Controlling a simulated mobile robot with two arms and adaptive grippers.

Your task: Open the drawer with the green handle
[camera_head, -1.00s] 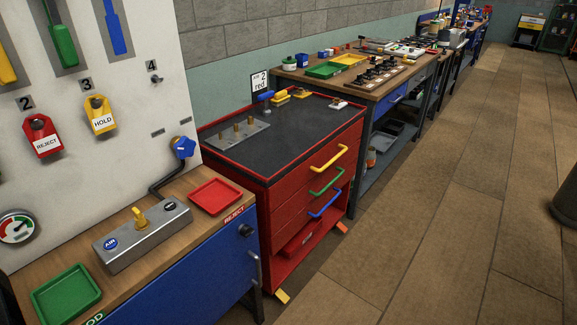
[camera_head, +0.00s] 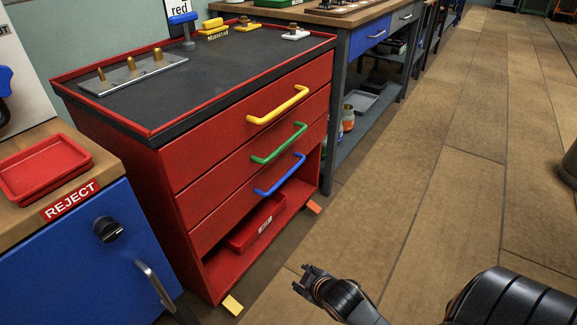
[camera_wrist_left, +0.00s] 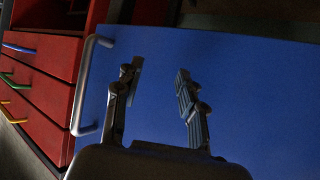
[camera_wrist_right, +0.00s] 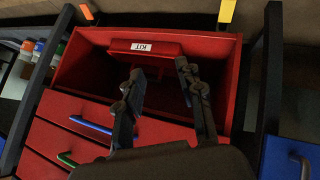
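The green handle (camera_head: 279,144) is on the middle drawer (camera_head: 220,158) of the red cabinet, between a yellow handle (camera_head: 278,105) above and a blue handle (camera_head: 280,175) below. All three drawers look shut. The green handle also shows at the lower left of the right wrist view (camera_wrist_right: 67,160) and at the left edge of the left wrist view (camera_wrist_left: 8,80). My right gripper (camera_head: 301,279) is open and empty, low in front of the cabinet and apart from the handles. My left gripper (camera_wrist_left: 156,75) is open and empty before a blue door; it is outside the head view.
The open bottom shelf holds a red kit box (camera_head: 256,223). A blue cabinet (camera_head: 60,255) with a silver handle (camera_head: 155,284) stands at left, bearing a red tray (camera_head: 84,153). A workbench (camera_head: 345,18) stands behind.

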